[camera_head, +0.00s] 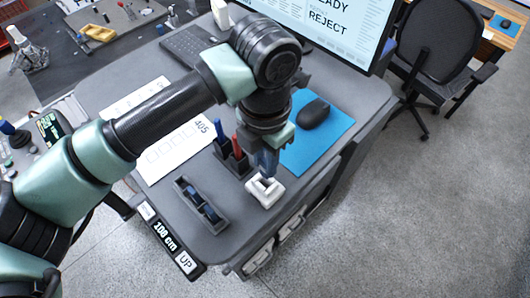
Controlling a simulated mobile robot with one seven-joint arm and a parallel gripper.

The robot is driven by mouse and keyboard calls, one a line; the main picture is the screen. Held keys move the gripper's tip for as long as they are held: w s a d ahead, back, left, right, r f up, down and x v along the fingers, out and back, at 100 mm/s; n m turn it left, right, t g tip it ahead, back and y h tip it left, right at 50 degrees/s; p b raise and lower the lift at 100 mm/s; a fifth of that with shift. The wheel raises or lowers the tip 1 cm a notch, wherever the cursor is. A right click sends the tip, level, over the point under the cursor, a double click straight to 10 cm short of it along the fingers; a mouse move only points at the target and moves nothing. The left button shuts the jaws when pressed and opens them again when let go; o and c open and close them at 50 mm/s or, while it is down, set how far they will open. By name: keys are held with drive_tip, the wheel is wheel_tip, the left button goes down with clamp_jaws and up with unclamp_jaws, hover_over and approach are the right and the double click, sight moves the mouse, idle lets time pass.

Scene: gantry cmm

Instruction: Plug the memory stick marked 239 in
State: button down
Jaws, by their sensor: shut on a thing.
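My gripper (266,172) points down over the right front part of the grey desk. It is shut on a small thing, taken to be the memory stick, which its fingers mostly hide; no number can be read. A small white block (264,192) with a recess in its top, perhaps the socket, sits right under the fingertips. I cannot tell whether the held thing touches it or is in it. A dark tray (214,226) with dark blue pieces in it lies to the left of the white block; no marks on them can be read.
A holder (228,158) with a blue and a red upright item stands close left of my gripper. A black mouse (313,112) lies on a blue mat (335,128). A sheet marked 405 (172,150), a keyboard (186,44) and a monitor (335,22) are farther back. The desk edge is near.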

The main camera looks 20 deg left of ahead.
sight(264, 175)
drive_tip(key=shift+a+f, duration=0.1)
drive_tip(key=shift+f, duration=0.3)
drive_tip(key=shift+b, duration=0.45)
idle(0.5)
drive_tip(key=shift+f+b, duration=1.5)
drive_tip(key=shift+b, duration=0.05)
drive_tip(key=c, duration=0.6)
unclamp_jaws()
drive_tip(key=shift+r, duration=0.15)
